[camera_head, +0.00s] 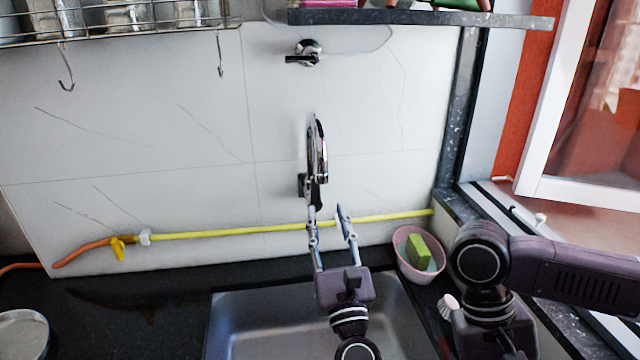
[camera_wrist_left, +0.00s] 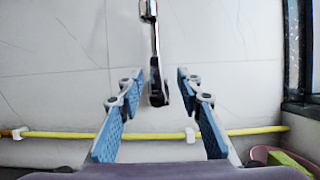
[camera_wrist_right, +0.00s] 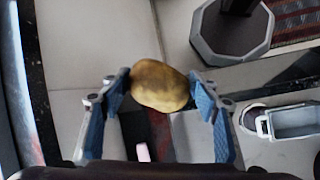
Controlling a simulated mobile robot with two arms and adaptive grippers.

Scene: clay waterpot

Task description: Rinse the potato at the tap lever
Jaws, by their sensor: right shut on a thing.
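The chrome tap (camera_head: 318,150) is mounted on the white wall above the sink; a dark-ended lever or spout hangs at its lower end. My left gripper (camera_head: 326,212) is open just below and in front of the tap. In the left wrist view the dark end of the tap (camera_wrist_left: 157,92) shows between the two spread blue fingers (camera_wrist_left: 160,97), with no clear contact. In the right wrist view my right gripper (camera_wrist_right: 160,90) is shut on the brown potato (camera_wrist_right: 160,86). The potato is hidden in the head view.
The metal sink (camera_head: 270,310) lies under my left gripper. A yellow hose (camera_head: 230,231) runs along the wall. A pink bowl (camera_head: 404,262) with a green sponge (camera_head: 418,250) stands right of the sink. A shelf (camera_head: 430,18) and wire rack (camera_head: 120,30) hang above.

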